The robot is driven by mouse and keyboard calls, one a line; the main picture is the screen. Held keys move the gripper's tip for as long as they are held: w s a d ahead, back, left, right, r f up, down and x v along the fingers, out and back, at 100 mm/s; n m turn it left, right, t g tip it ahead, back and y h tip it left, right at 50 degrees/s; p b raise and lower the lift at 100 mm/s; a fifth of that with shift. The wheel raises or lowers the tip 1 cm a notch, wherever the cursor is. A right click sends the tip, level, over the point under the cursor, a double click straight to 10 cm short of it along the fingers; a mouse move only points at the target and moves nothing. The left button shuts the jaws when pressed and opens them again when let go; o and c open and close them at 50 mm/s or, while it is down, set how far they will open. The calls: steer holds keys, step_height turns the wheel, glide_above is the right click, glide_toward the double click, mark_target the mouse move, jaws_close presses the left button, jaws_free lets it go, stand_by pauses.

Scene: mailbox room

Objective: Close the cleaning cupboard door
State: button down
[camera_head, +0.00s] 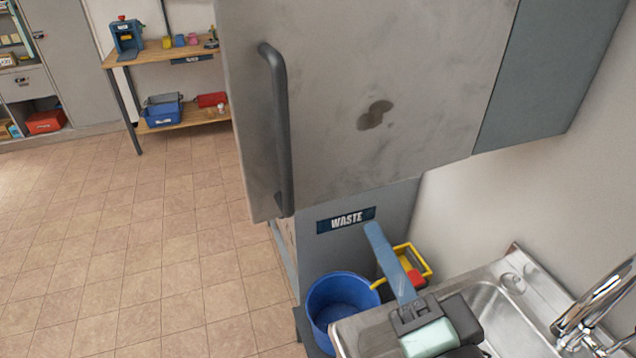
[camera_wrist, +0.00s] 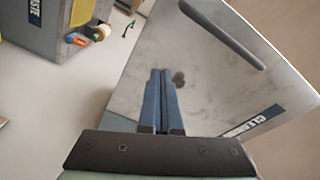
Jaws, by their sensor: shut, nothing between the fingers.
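The cleaning cupboard door (camera_head: 400,70) is a large scuffed grey panel with a dark stain and a dark vertical handle (camera_head: 277,130) near its left edge. It appears to stand open, swung out from the teal cupboard side (camera_head: 550,75). In the wrist view the door (camera_wrist: 215,90) fills the middle and right, with its handle (camera_wrist: 222,35) and a partly seen label (camera_wrist: 255,120). My gripper (camera_head: 372,232) is shut and empty, below the door's lower edge in the head view. In the wrist view its blue fingers (camera_wrist: 160,72) overlap the door near the stain; contact cannot be told.
A steel sink (camera_head: 490,310) with a chrome tap (camera_head: 600,305) is at lower right. A blue bin (camera_head: 340,303) and a yellow caddy (camera_head: 410,262) stand near the WASTE cabinet (camera_head: 390,205). A wooden shelf unit (camera_head: 170,55) is at the back. The tiled floor at left is clear.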

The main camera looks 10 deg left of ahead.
mark_target(302, 203)
steer(key=s+f+m+g+y+p, duration=0.1)
steer(key=s+f+m+y, duration=0.15)
steer(key=s, duration=0.25)
steer(key=shift+m+g, duration=0.25)
steer(key=shift+g, duration=0.05)
steer(key=p+x, duration=0.1)
steer(key=x, duration=0.3)
steer(key=p+x, duration=0.2)
steer(key=x, duration=0.2)
steer(key=p+x, duration=0.2)
steer(key=x, duration=0.3)
steer(key=shift+s+a+f, duration=0.15)
steer(key=shift+s+a, duration=0.1)
steer(key=shift+a, duration=0.2)
steer(key=shift+w+a+f, duration=0.15)
steer(key=shift+w+a, duration=0.15)
steer(key=shift+w, duration=0.2)
